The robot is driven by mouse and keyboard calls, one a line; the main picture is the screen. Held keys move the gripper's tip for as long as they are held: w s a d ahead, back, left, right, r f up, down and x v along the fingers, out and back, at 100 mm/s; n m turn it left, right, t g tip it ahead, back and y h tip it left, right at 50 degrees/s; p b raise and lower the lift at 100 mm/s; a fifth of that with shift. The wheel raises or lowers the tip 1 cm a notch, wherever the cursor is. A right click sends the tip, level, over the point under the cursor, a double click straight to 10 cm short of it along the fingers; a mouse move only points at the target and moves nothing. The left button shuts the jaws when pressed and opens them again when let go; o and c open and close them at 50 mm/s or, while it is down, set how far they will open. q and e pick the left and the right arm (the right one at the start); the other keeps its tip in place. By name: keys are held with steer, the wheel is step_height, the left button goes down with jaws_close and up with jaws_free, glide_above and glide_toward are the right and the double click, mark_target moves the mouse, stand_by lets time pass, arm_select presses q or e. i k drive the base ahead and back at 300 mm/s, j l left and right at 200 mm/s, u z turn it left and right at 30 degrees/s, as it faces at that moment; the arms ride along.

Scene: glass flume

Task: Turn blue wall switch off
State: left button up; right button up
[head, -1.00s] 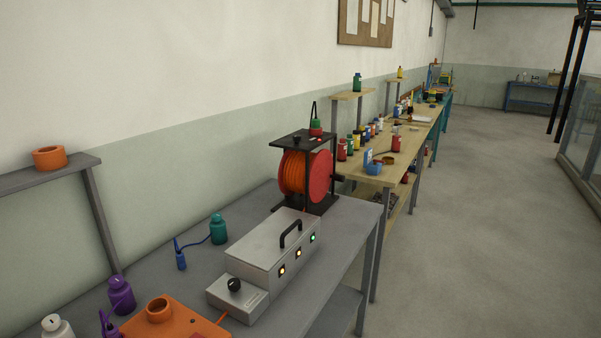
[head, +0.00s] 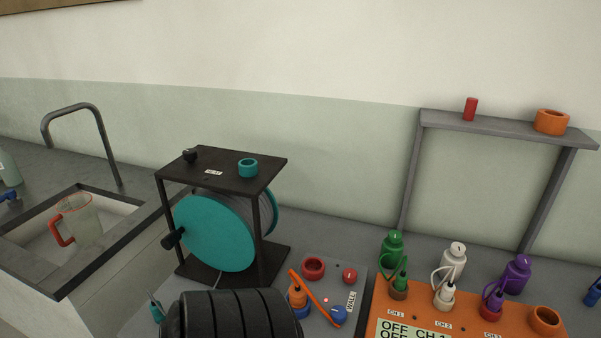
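A grey panel (head: 352,275) marked "WALL" lies on the bench at bottom centre of the head view. A round blue part (head: 339,315) sits at its front right, beside the lower end of a slanting orange bar (head: 313,297). I cannot tell whether this blue part is the switch or which position it is in. A small light on the panel glows red. A red ring (head: 313,268) and a round red part (head: 350,275) are at the panel's back. The panel's front left is hidden.
An orange box (head: 385,298) with green, white and purple bottles behind it stands to the right. A black-framed reel with a teal disc (head: 214,233) stands left of the panel. Further left is a sink (head: 98,270) with a red-handled jug (head: 80,222). A grey shelf (head: 500,128) stands behind.

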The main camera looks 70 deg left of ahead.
mark_target(338, 313)
steer(key=u, duration=2)
